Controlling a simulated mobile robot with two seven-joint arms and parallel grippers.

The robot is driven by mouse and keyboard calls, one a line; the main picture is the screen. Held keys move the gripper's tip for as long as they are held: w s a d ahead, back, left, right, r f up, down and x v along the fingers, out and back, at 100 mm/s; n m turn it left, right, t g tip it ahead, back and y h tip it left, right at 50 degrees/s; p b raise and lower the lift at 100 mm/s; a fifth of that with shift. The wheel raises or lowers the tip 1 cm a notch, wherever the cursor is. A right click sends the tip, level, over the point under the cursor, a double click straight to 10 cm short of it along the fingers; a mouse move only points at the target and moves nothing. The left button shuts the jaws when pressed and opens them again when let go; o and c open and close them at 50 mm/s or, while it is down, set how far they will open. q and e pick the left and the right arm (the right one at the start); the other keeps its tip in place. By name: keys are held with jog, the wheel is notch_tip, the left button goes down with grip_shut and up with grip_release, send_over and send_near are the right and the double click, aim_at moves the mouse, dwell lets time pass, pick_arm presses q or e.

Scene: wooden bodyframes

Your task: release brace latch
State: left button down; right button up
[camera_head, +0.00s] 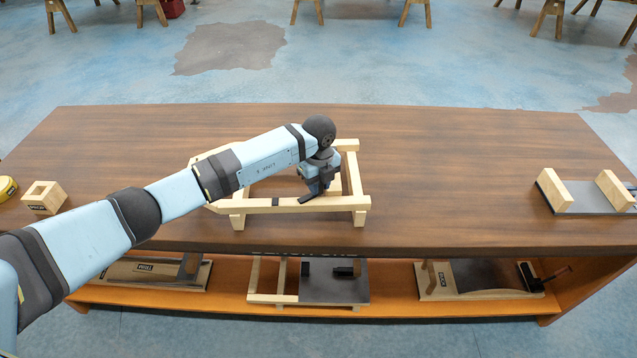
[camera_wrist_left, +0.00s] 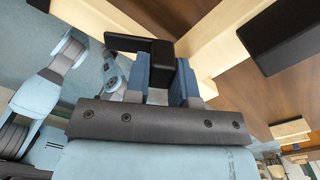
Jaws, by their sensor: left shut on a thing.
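A pale wooden frame (camera_head: 272,206) stands on the brown workbench, with rails, cross pieces and short feet. My left arm reaches over it from the left. My left gripper (camera_head: 314,191) points down at the near rail, right of its middle. It is shut on a black L-shaped latch (camera_wrist_left: 160,62), which sits between the blue fingers (camera_wrist_left: 162,85) in the left wrist view. The latch's flat black arm also shows at the near rail in the head view (camera_head: 308,198). The gripper hides part of the latch and rail. My right gripper is not in view.
A small wooden block with a hole (camera_head: 43,196) and a yellow round thing (camera_head: 6,188) lie at the left. A grey plate with wooden blocks (camera_head: 590,194) lies at the right. The lower orange shelf (camera_head: 390,308) holds several assemblies. The bench (camera_head: 460,190) is clear right of the frame.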

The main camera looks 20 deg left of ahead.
pick_arm(q)
jog(key=m, duration=0.1)
jog(key=s+m+b, duration=0.1)
jog(key=m, duration=0.1)
jog(key=s+d+m+b, duration=0.1)
jog(key=m, duration=0.1)
jog(key=shift+s+d+m+b, duration=0.1)
jog(key=shift+s+m+b, duration=0.4)
jog(key=shift+m, duration=0.75)
jog(key=shift+s+d+m+b, duration=0.1)
jog(key=shift+s+m+b, duration=0.3)
jog(key=shift+m, duration=0.85)
jog(key=c, duration=1)
grip_release()
jog(key=shift+o, duration=0.2)
notch_tip(320, 180, up, 14)
jog(key=b, duration=0.1)
